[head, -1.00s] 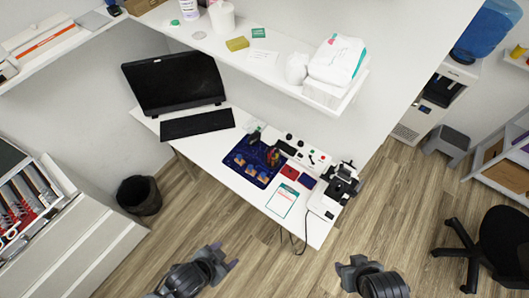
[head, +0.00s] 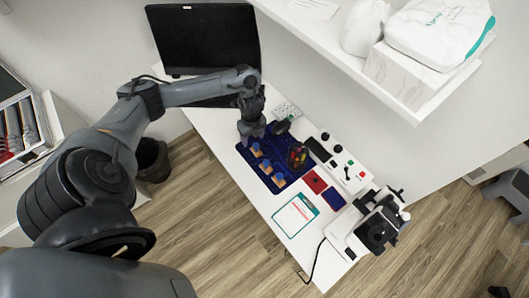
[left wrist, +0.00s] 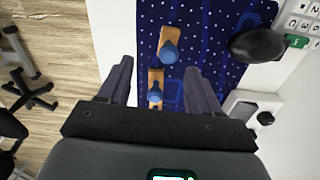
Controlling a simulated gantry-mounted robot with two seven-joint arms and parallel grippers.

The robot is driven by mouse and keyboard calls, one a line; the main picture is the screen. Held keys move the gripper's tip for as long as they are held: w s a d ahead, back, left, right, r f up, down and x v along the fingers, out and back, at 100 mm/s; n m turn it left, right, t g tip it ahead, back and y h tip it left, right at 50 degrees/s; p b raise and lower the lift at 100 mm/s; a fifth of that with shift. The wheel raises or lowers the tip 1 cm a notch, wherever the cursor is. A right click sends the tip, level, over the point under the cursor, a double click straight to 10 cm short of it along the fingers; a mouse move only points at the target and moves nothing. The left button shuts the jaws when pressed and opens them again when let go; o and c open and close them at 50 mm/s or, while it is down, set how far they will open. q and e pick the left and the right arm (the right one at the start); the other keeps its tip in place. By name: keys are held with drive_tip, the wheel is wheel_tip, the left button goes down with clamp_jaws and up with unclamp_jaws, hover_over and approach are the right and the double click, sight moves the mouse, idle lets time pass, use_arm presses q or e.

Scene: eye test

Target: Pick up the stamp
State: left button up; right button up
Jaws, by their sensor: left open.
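A dark object with a rounded top (head: 282,127), which looks like the stamp, stands at the mat's far edge beside my left gripper. In the left wrist view its black knob (left wrist: 257,45) shows to the right of the fingers; its base is hidden. My left gripper (head: 255,132) is over the far left part of the blue mat (head: 262,180). In the left wrist view the gripper (left wrist: 158,72) is open, with nothing held. Wooden blocks with blue knobs (left wrist: 168,45) lie on the mat in front of and between the fingers. My right gripper is out of view.
A white calculator (head: 287,110) lies behind the dark object. A cup of colourful items (head: 297,155) stands on the mat. A clipboard (head: 296,214), a red pad (head: 315,182) and a microscope (head: 378,228) are to the right. A shelf (head: 335,50) overhangs the back.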

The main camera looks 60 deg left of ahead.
sight(256, 148)
use_arm(q)
drive_tip(key=shift+w+f, duration=0.35)
drive_tip(key=shift+w, duration=0.05)
wheel_tip(256, 148, down, 3)
drive_tip(key=shift+w+d+f+b, duration=0.1)
drive_tip(key=shift+b, duration=0.25)
drive_tip(key=shift+w+f+b, duration=0.1)
drive_tip(key=shift+f+b, duration=0.4)
drive_tip(key=shift+f, duration=2.75)
drive_tip(key=c, duration=1.1)
drive_tip(key=shift+c, duration=0.2)
drive_tip(key=shift+r, duration=0.15)
